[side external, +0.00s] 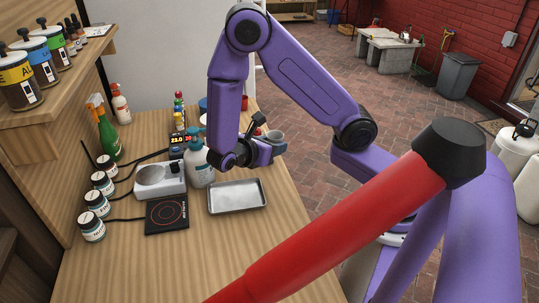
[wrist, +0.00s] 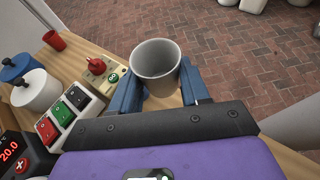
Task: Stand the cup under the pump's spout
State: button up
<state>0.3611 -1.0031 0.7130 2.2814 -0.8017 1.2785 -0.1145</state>
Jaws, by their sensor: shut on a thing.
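A grey cup (wrist: 155,62) is between the blue fingers of my gripper (wrist: 160,82) in the wrist view, its open mouth facing up toward the camera. In the side view the cup (side external: 275,137) shows at the end of my gripper (side external: 268,147), held above the right edge of the wooden table, apart from the bottle. A white bottle (side external: 201,172), probably the pump, stands on the table to the left of my gripper, behind the tray.
A metal tray (side external: 237,211) lies in front of the bottle. A grey device (side external: 160,180) and a black hot plate (side external: 167,214) stand left of it. The wrist view shows a switch box (wrist: 70,110), a red-knobbed box (wrist: 97,68) and lidded jars (wrist: 36,90). The front table is clear.

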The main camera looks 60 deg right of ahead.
jog(key=shift+s+a+r, duration=0.25)
jog(key=shift+a+r, duration=0.05)
jog(key=shift+r, duration=0.1)
jog(key=s+a+r+n+t, duration=0.2)
jog(key=s+a+n+t, duration=0.1)
jog(key=s+n+t, duration=0.15)
jog(key=n+t+y, duration=0.1)
jog(key=n+t, duration=0.1)
jog(key=t, duration=0.1)
send_over(247, 176)
jog(key=shift+m+g, duration=0.25)
notch_tip(247, 176, down, 9)
jog(key=shift+s+r, duration=0.1)
jog(key=shift+r, duration=0.05)
jog(key=shift+f, duration=1.7)
jog(key=shift+f, duration=0.1)
jog(key=o, duration=1.2)
